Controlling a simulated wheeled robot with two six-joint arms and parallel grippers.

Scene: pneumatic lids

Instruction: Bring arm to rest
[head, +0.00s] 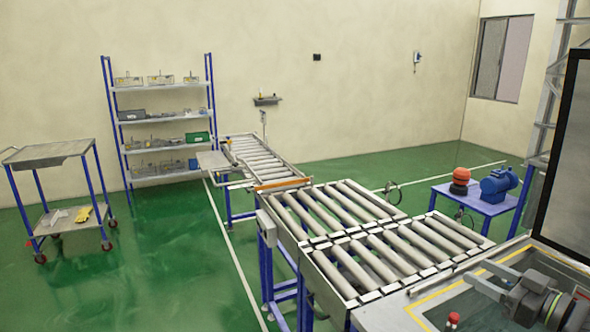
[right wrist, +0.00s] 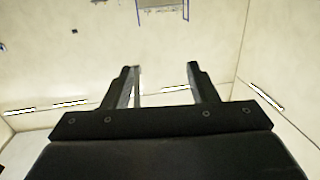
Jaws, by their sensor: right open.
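My right gripper (head: 485,278) shows at the lower right of the head view, above the grey work table with a yellow line. Its two fingers are apart and point to the left. In the right wrist view the gripper (right wrist: 161,72) is open, with nothing between the fingers. My left gripper is not in view.
A roller conveyor (head: 370,240) runs from beside the table toward the back wall. A blue bench (head: 478,202) with a blue motor (head: 498,184) stands at right. A shelf rack (head: 165,124) and a cart (head: 50,155) stand at left. Green floor between is clear.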

